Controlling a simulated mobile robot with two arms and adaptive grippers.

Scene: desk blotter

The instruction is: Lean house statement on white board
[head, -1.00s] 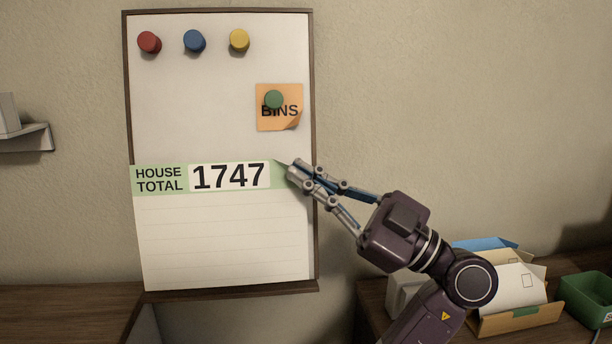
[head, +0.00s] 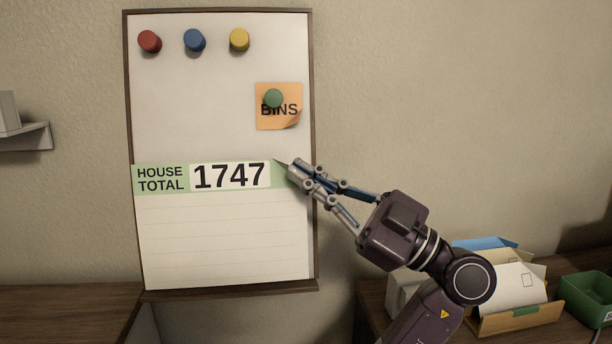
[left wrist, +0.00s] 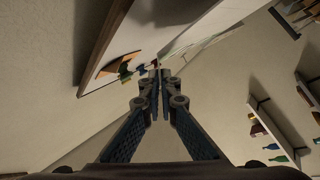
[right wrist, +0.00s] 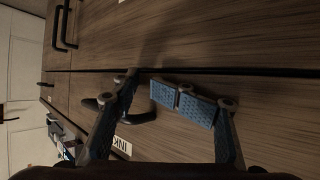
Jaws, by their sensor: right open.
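The house statement (head: 222,235) is a pale lined sheet with a green header reading HOUSE TOTAL 1747. It stands nearly upright against the white board (head: 200,100), with its lower edge at the board's bottom ledge (head: 235,292). Its face covers the lower half of the board. My left gripper (head: 294,171) is at the sheet's upper right corner with its fingertips closed together on that corner. In the left wrist view the fingertips (left wrist: 155,70) meet, with the sheet's edge beyond them. My right gripper (right wrist: 158,85) is open and empty, in front of wooden drawer fronts.
Red (head: 150,41), blue (head: 194,40) and yellow (head: 239,39) magnets sit along the board's top. A green magnet (head: 273,98) holds an orange BINS note (head: 290,119). A letter tray (head: 520,318) and a green box (head: 588,297) stand at the right. A shelf (head: 28,137) is at left.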

